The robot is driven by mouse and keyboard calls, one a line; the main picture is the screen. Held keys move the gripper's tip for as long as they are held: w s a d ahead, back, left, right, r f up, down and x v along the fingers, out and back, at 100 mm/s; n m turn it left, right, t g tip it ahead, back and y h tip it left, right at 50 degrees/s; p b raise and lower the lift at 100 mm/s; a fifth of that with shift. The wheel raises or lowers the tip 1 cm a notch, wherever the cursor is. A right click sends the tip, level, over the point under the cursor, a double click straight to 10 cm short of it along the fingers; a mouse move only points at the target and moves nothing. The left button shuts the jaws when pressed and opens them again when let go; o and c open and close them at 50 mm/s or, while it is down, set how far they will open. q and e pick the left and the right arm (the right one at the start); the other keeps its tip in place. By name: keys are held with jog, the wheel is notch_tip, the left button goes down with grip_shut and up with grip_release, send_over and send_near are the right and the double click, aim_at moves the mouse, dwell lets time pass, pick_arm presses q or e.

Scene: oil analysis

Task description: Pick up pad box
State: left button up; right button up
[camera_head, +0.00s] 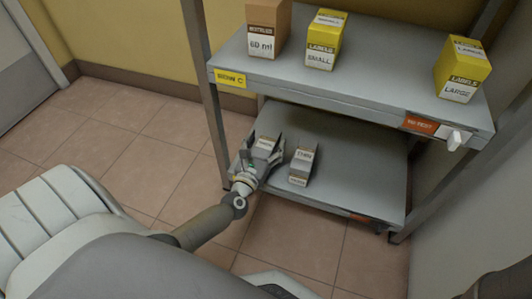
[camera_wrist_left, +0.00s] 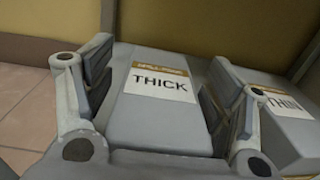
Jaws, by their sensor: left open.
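A grey box labelled THICK (camera_wrist_left: 155,115), with a white label and an orange strip, stands on the lower shelf. In the head view the THICK box (camera_head: 265,143) is partly hidden by my left gripper (camera_head: 262,151). That gripper is open, with one finger on each side of the box, as the left wrist view shows. I cannot tell whether the fingers touch it. A second grey box labelled THIN (camera_head: 301,166) stands just to the right; it also shows in the left wrist view (camera_wrist_left: 288,128), close beside the right finger. My right gripper is not in view.
The lower shelf (camera_head: 365,165) is bare right of the THIN box. The upper shelf (camera_head: 380,75) overhangs it and holds a brown 60 ml box (camera_head: 266,28) and yellow SMALL (camera_head: 325,40) and LARGE (camera_head: 462,68) label boxes. A metal post (camera_head: 214,135) stands left of my gripper.

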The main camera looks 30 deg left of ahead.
pick_arm(q)
jog(key=c, duration=1)
jog(key=shift+r, duration=0.15)
